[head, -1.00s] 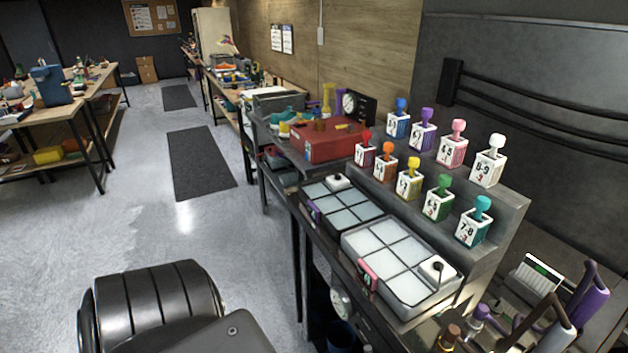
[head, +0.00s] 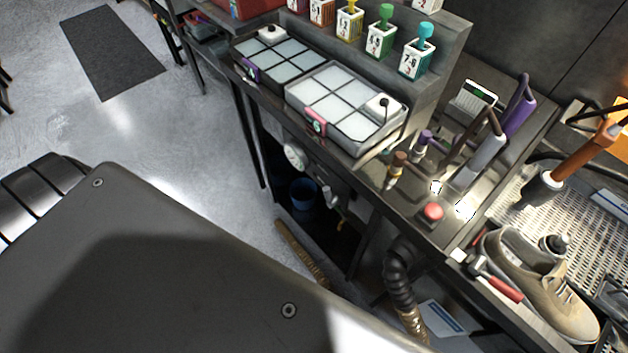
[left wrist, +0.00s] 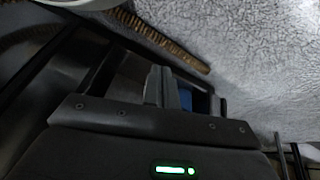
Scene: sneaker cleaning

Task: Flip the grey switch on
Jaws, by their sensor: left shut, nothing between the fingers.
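No switch is plainly marked as the grey one. A grey upright handle (head: 487,152) stands on the bench at the right in the head view, between a dark brown handle (head: 470,140) and a purple handle (head: 520,105). It looks like a lever, but I cannot tell whether it is the switch or how it is set. My left gripper (left wrist: 163,86) is in the left wrist view, shut and empty, with the floor beyond it. Neither gripper shows in the head view; my own dark body parts fill its lower left.
Two lidded trays (head: 318,80) sit on the bench left of the handles. A red button (head: 432,212) is at the bench's front edge. A beige sneaker (head: 535,280) lies by a metal grate (head: 510,205) at right. A ribbed hose (head: 398,280) hangs below.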

